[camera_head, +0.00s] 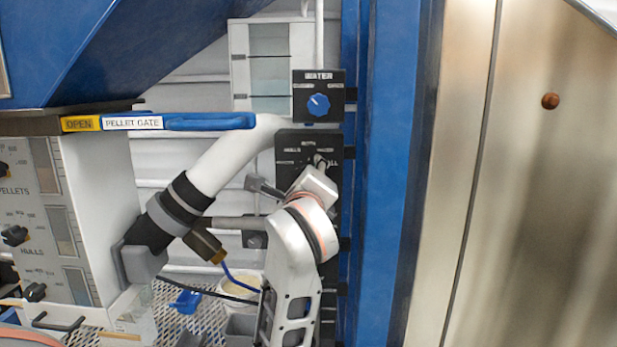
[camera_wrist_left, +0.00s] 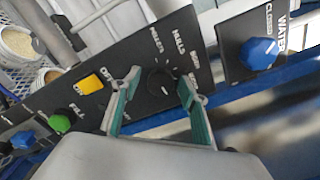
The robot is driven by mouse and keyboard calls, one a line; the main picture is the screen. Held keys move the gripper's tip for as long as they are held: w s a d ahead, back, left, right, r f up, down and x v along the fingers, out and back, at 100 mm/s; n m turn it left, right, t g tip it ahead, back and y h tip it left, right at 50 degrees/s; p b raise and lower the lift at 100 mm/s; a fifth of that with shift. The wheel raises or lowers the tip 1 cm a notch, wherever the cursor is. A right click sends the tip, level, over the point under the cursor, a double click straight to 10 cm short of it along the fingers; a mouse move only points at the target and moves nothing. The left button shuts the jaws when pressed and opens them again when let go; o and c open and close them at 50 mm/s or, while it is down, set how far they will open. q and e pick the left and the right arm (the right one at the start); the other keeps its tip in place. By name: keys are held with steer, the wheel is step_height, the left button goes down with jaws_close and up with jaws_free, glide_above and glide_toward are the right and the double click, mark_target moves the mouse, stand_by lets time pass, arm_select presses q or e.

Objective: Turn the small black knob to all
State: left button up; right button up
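The small black knob (camera_wrist_left: 160,83) is on a dark panel (camera_wrist_left: 60,93), with white lettering around it in the left wrist view. A short light mark shows on its face, but I cannot tell which label it points to. My left gripper (camera_wrist_left: 159,82) is open, its green-padded fingers on either side of the knob with gaps visible. In the head view my left gripper (camera_head: 321,163) is in front of the black panel (camera_head: 294,141) and hides the knob. My right gripper is not in view.
A blue knob (camera_head: 318,104) on the WATER panel sits just above. The orange switch (camera_wrist_left: 91,82) and green button (camera_wrist_left: 63,121) share the knob's panel. A blue pellet gate handle (camera_head: 210,121) lies left, and a blue post (camera_head: 385,170) stands right.

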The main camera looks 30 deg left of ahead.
arm_select(q)
steer(key=shift+s, duration=0.1)
steer(key=v, duration=0.7)
steer(key=shift+d, duration=0.15)
steer(key=shift+s, duration=0.15)
stand_by(0.3)
